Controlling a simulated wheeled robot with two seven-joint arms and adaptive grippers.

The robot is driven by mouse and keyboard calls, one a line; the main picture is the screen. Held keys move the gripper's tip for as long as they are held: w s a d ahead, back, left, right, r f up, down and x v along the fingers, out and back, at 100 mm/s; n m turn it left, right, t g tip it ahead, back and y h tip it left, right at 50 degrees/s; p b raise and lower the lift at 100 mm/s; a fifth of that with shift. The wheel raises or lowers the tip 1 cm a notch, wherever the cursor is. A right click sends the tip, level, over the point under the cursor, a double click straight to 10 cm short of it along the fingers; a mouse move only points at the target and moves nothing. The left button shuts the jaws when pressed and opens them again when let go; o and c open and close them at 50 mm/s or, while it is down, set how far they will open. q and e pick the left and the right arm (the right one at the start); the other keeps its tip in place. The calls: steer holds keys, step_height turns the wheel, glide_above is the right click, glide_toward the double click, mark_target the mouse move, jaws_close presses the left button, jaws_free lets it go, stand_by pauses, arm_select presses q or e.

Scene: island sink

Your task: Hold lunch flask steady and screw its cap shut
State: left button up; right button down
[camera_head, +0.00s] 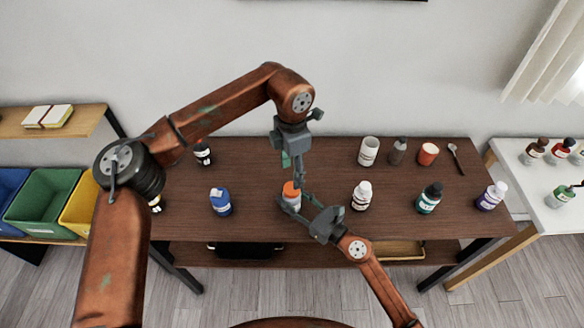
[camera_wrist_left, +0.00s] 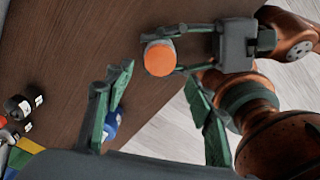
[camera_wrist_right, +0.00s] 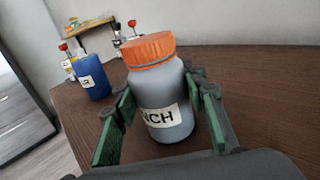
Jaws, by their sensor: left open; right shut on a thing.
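The lunch flask (camera_wrist_right: 160,100) is a grey bottle with a white label ending in "NCH". It stands upright on the brown table and has an orange cap (camera_wrist_right: 148,48) on top. My right gripper (camera_head: 291,202) is shut around the flask's body from the front right; its fingers flank the flask in the right wrist view (camera_wrist_right: 163,112). My left gripper (camera_head: 296,176) is open and empty above the orange cap, pointing down. In the left wrist view the cap (camera_wrist_left: 159,59) lies beyond the open left fingers (camera_wrist_left: 160,100), apart from them. I cannot tell how tightly the cap sits.
A blue bottle (camera_head: 220,202) stands left of the flask; a white-capped bottle (camera_head: 361,196), a teal bottle (camera_head: 429,197) and a purple bottle (camera_head: 492,196) stand right. Coloured bins (camera_head: 42,203) stand left.

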mark_target(292, 188)
arm_select(q)
steer(key=n, duration=0.2)
steer(key=r+n, duration=0.1)
steer(key=n, duration=0.1)
steer(key=shift+f, duration=0.1)
steer(key=shift+f, duration=3.9)
steer(key=c, duration=1.2)
steer(key=o, duration=1.3)
steer(key=shift+o, duration=0.2)
